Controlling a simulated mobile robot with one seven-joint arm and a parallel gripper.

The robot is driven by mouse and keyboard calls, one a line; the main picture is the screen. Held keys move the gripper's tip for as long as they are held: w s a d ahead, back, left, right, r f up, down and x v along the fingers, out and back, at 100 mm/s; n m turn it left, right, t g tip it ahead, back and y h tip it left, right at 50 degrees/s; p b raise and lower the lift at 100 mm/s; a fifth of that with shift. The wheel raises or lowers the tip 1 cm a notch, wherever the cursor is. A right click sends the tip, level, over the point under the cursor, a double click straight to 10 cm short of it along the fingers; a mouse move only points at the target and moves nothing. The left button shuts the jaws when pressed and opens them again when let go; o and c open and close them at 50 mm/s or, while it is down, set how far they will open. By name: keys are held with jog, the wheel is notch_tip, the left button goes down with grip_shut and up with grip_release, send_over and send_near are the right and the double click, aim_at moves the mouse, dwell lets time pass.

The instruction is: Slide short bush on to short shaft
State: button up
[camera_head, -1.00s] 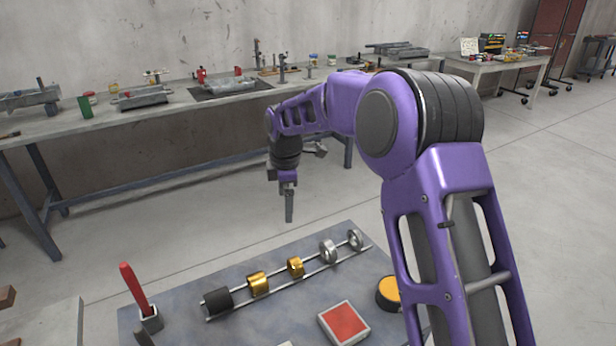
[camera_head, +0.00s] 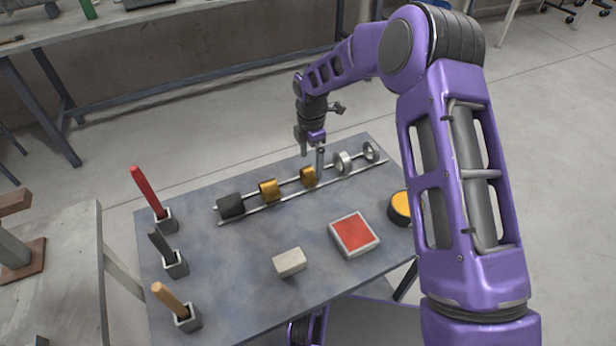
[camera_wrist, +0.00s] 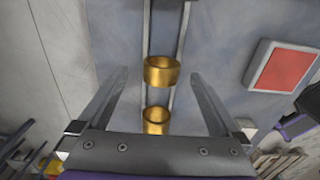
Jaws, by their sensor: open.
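Two gold bushes sit on a pair of thin rails. The wider one (camera_head: 269,190) is left of the narrower one (camera_head: 308,176), which I take as the short bush. My gripper (camera_head: 312,158) points down at the rack beside the narrower bush, open and empty. In the wrist view my open fingers (camera_wrist: 158,74) spread to either side, with the wider bush (camera_wrist: 160,71) farther up the picture and the narrower bush (camera_wrist: 156,119) nearer the palm. I cannot tell whether the fingers straddle a bush. I cannot pick out the short shaft.
The rack also holds a dark cylinder (camera_head: 230,205) and two silver rings (camera_head: 342,162). A red-topped box (camera_head: 354,235), a pale block (camera_head: 289,262) and a yellow-topped round tin (camera_head: 400,207) lie in front. Upright handles (camera_head: 147,192) stand in holders at left.

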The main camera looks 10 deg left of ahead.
aim_at(309, 169)
jog(key=f, duration=0.5)
jog(key=shift+s+a+f, duration=0.15)
jog(key=shift+s, duration=0.15)
grip_shut()
